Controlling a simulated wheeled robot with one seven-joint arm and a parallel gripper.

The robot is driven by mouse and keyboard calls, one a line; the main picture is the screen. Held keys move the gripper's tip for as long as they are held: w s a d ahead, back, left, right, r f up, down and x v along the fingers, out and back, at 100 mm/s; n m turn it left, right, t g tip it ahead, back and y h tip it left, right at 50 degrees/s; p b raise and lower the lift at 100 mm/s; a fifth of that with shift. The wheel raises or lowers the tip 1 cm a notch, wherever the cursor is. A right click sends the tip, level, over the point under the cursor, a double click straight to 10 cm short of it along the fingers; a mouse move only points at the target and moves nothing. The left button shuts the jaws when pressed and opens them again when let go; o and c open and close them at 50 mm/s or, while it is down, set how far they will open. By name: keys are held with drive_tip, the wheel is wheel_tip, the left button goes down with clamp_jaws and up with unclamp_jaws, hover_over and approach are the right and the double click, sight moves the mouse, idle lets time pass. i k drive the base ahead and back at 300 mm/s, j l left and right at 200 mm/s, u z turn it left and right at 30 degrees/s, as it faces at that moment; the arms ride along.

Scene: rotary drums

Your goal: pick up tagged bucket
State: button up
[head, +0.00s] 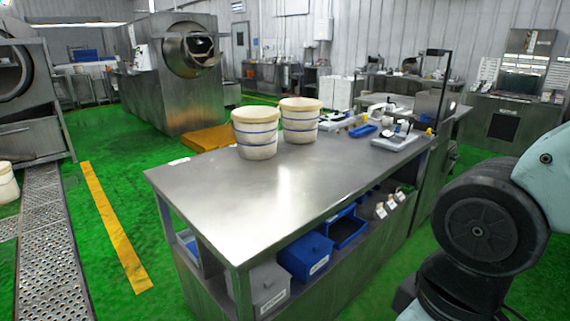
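Two cream buckets with blue bands stand upright on the steel table (215,190). The nearer bucket (256,140) is on the left, and the farther bucket (299,122) is just behind it to the right. I cannot make out a tag on either one. A third pale bucket (7,184) is cut off at the left edge, beside the perforated steel walkway. Part of my arm shows at the right edge, right of the table and away from the buckets. My gripper is out of view.
Scales and small items (392,138) stand at the table's far right end. Blue boxes (306,255) sit on the shelf below. A steel drum machine (178,75) stands behind. The near tabletop is bare, and green floor is open left of the table.

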sight(255, 127)
drive_tip(key=i+l+z, duration=0.1)
drive_tip(key=i+l, duration=0.65)
drive_tip(key=i, duration=0.15)
drive_tip(key=i+l+z, duration=0.15)
drive_tip(key=i+l, duration=0.2)
drive_tip(key=i, duration=0.15)
drive_tip(key=i+l, duration=0.3)
drive_tip(key=i, duration=0.2)
drive_tip(key=i+l+z, duration=0.15)
drive_tip(key=i+l, duration=0.15)
drive_tip(key=i, duration=0.15)
drive_tip(key=i+l, duration=0.2)
drive_tip(key=i, duration=0.3)
drive_tip(key=u, duration=2.15)
drive_tip(key=i+j+u, duration=0.1)
drive_tip(key=j+u, duration=0.35)
drive_tip(key=i+j+u, duration=0.25)
drive_tip(key=j+u, duration=0.15)
drive_tip(key=j, duration=0.2)
drive_tip(key=i+j+u, duration=0.25)
drive_tip(key=j+u, duration=0.2)
drive_tip(key=i+j+u, duration=0.3)
drive_tip(key=u, duration=0.15)
drive_tip(key=i+j+u, duration=0.45)
drive_tip(key=k+l, duration=0.05)
drive_tip(key=l, duration=0.05)
